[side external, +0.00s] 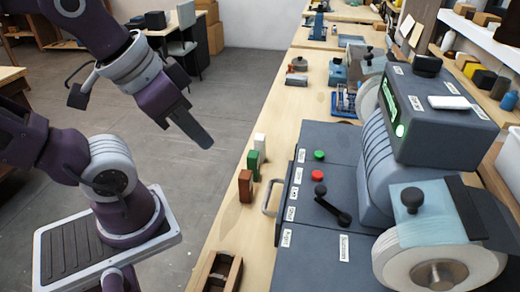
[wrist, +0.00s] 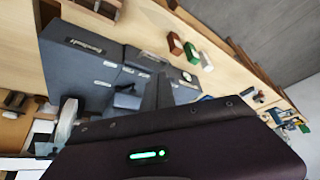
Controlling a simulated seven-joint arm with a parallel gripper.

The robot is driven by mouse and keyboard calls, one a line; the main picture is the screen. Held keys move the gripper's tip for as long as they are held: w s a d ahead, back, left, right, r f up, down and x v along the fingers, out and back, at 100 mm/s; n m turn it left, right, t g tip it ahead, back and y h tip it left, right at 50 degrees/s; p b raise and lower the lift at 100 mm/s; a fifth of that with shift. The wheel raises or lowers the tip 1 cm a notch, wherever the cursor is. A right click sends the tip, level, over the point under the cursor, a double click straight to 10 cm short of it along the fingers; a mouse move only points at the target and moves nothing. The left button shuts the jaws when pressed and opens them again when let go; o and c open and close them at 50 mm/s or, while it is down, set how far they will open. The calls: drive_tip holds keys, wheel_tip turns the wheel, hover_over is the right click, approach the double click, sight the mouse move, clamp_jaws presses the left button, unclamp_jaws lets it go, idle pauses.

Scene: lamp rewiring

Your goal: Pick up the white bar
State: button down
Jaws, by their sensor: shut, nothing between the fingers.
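The white bar (side external: 259,147) stands upright on the wooden bench near its left edge. It is the farthest of a row of three, behind a green bar (side external: 253,164) and a brown bar (side external: 245,186). In the wrist view the white bar (wrist: 205,60) is at the upper right, beside the green bar (wrist: 191,53) and the brown bar (wrist: 175,43). My gripper (side external: 206,142) is shut and empty, in the air left of the bars and apart from them. Its dark fingers also show in the wrist view (wrist: 160,92).
A dark grey machine (side external: 380,150) with a control panel (side external: 325,215), buttons, a lever and a handle (side external: 270,197) stands right of the bars. A brown wooden holder (side external: 219,272) lies at the near bench edge. A flat white piece (side external: 449,102) lies on the machine's top.

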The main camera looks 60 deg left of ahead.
idle(0.3)
drive_tip(key=c, duration=1.1)
unclamp_jaws()
drive_tip(key=n+g, duration=0.6)
drive_tip(key=n, duration=0.3)
hover_over(260, 146)
drive_tip(key=a, duration=0.1)
wheel_tip(260, 146, down, 15)
drive_tip(key=shift+a+r, duration=0.1)
drive_tip(key=shift+r, duration=0.1)
drive_tip(key=f, duration=0.7)
drive_tip(key=shift+w+a, duration=0.2)
drive_tip(key=shift+w, duration=0.2)
